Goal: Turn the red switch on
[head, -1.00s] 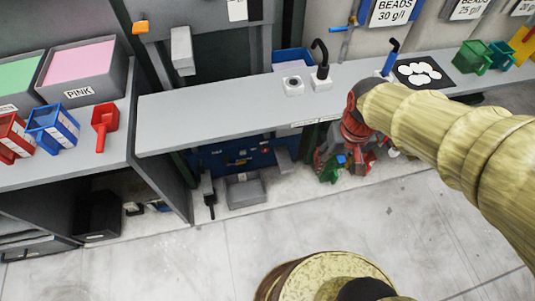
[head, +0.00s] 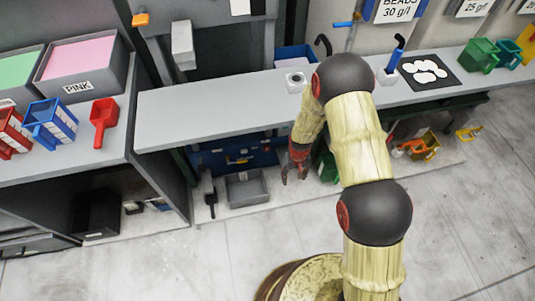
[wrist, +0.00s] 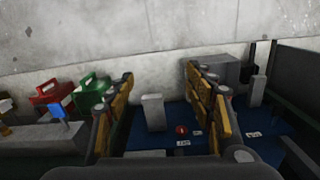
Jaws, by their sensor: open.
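A small round red piece (wrist: 181,130), which looks like the red switch, sits on a dark blue panel (wrist: 215,143) beside small white labels in the wrist view. The panel (head: 205,160) also shows under the grey counter in the head view, but I cannot make out the red piece there. My gripper (head: 295,176) is low in front of the counter, to the right of the panel. In the wrist view my gripper (wrist: 158,72) is open and empty, its two yellow-sided fingers spread either side of a pale upright block (wrist: 153,112). The red piece shows between the fingers, apart from them.
The grey counter (head: 210,107) overhangs the panel. A grey bin (head: 246,189) stands below it. Green (wrist: 91,93) and red (wrist: 48,95) scoops lie left of my gripper in the wrist view. The floor in front is clear.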

